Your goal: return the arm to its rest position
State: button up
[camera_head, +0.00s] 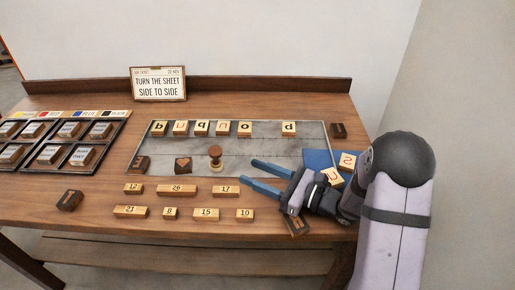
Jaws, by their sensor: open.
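My gripper (262,175) has two blue fingers, spread apart with nothing between them. It reaches in from the right, over the lower right part of the grey sheet or slab (290,150). A round wooden stamp with a knob handle (215,155) stands on the slab, to the left of the fingertips and apart from them. My arm comes from the right edge of the table and hides part of a blue pad (318,158) and the pale letter blocks (347,161) there.
Several letter blocks (245,128) line the slab's top edge. Several number blocks (177,190) lie in front. A compartmented tray (78,157) is at left. A sign (158,84) stands at the back. Dark blocks (69,200) lie around. Bare table (90,190) shows at front left.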

jog(key=shift+s+a+r, duration=0.15)
jog(key=shift+s, duration=0.05)
jog(key=s+a+r+n+g+p, duration=0.1)
jog(key=s+n+g, duration=0.1)
jog(key=s, duration=0.1)
jog(key=s+a+n+g+h+p, duration=0.1)
jog(key=s+n+g+p, duration=0.1)
jog(key=s, duration=0.2)
jog(key=s+a+r+n+g+p, duration=0.1)
jog(key=s+n+g+p, duration=0.1)
jog(key=s+g, duration=0.1)
jog(key=shift+s+r+n+h, duration=0.25)
jog(key=shift+r+n+h, duration=0.05)
jog(key=shift+n, duration=0.1)
jog(key=s+d+n+g+h+p, duration=0.35)
jog(key=s+n+h+p, duration=0.2)
jog(key=s, duration=0.35)
jog(key=s+d+r+n+t+h+p, duration=0.1)
jog(key=d+r+n+h+p, duration=0.1)
jog(key=d, duration=0.6)
jog(key=s+d+r+n+t+h+p, duration=0.1)
jog(key=d+r+n+h+p, duration=0.2)
jog(key=d+n+h, duration=0.4)
jog(key=shift+d+r+n+p, duration=0.3)
jog(key=shift+d+n+p, duration=0.15)
jog(key=shift+n+p, duration=0.5)
jog(key=shift+c, duration=0.6)
dwell(0.7)
